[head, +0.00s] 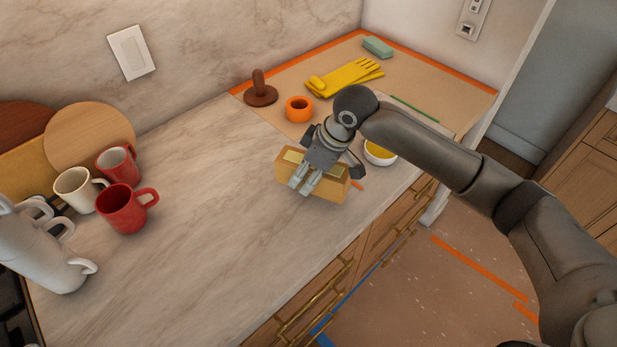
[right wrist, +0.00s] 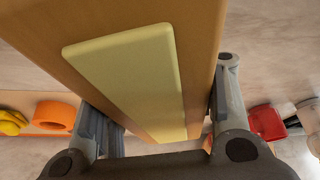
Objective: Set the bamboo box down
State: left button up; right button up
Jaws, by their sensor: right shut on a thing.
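The bamboo box (head: 328,189) is a tan block with a pale yellow panel, near the front edge of the marble counter in the head view. My right gripper (head: 304,184) is shut on it, with the fingers on either side. In the right wrist view the box (right wrist: 206,30) fills the upper middle, with its pale panel facing the camera between the fingers (right wrist: 165,120). I cannot tell whether its underside touches the counter. My left gripper is not in view.
Behind the box are an orange tape roll (head: 299,109), a brown plunger-like object (head: 261,93), yellow gloves (head: 345,77) and a bowl (head: 379,153). Red mugs (head: 125,209) and a white mug (head: 76,190) stand left. The counter between (head: 205,250) is clear.

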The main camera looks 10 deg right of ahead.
jog(key=f, duration=0.1)
jog(key=f+p, duration=0.1)
jog(key=f, duration=0.1)
jog(key=shift+w+d, duration=0.15)
jog(key=shift+w, duration=0.1)
jog(key=shift+f, duration=0.35)
jog(key=shift+f, duration=0.1)
jog(key=o, duration=1.2)
jog(key=b+v, duration=0.1)
jog(key=v, duration=1.1)
